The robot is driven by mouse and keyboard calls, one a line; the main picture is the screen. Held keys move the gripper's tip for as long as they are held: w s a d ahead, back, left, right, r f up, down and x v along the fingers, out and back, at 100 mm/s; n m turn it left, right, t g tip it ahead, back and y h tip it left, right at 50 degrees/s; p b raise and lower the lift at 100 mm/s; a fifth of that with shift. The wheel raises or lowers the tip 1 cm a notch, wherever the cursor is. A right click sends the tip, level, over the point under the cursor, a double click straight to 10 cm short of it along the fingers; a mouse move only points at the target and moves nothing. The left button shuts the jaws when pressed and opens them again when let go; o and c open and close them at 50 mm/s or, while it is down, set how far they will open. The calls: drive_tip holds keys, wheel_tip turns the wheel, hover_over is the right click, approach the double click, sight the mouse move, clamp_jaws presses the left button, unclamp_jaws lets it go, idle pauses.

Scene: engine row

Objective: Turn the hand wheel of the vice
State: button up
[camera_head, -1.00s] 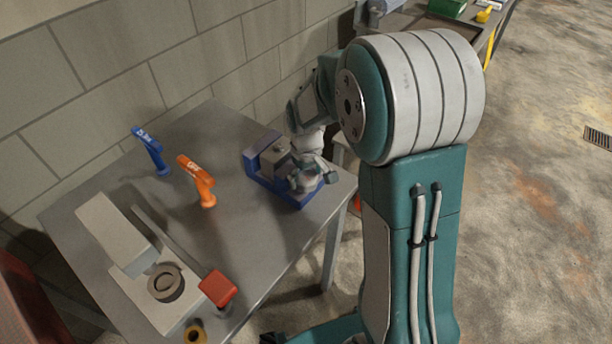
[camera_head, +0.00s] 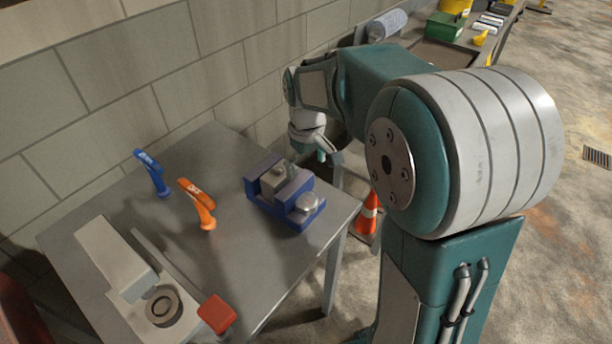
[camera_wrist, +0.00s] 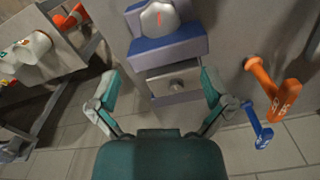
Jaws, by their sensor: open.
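The blue-and-grey vice (camera_head: 264,190) sits at the right end of the grey table, with its round silver hand wheel (camera_head: 307,203) on the near right end. In the wrist view the hand wheel (camera_wrist: 160,18) shows a red mark and lies at the top edge, beyond the vice's blue body (camera_wrist: 168,48). My gripper (camera_head: 327,152) is raised above and behind the vice, apart from it. In the wrist view my gripper (camera_wrist: 160,76) has its two fingers spread wide with nothing between them.
A blue tool (camera_head: 152,172) and an orange tool (camera_head: 200,205) stand on the table left of the vice. A pale machine part (camera_head: 105,255) and a red block (camera_head: 216,314) are at the near left. An orange-white cone (camera_head: 368,215) stands beyond the table's right edge. The block wall runs behind.

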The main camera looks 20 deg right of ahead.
sight(308, 201)
drive_tip(key=shift+r, duration=0.1)
drive_tip(key=f, duration=1.2)
drive_tip(key=shift+s+d+f, duration=0.1)
drive_tip(key=shift+s, duration=0.2)
drive_tip(key=c, duration=0.9)
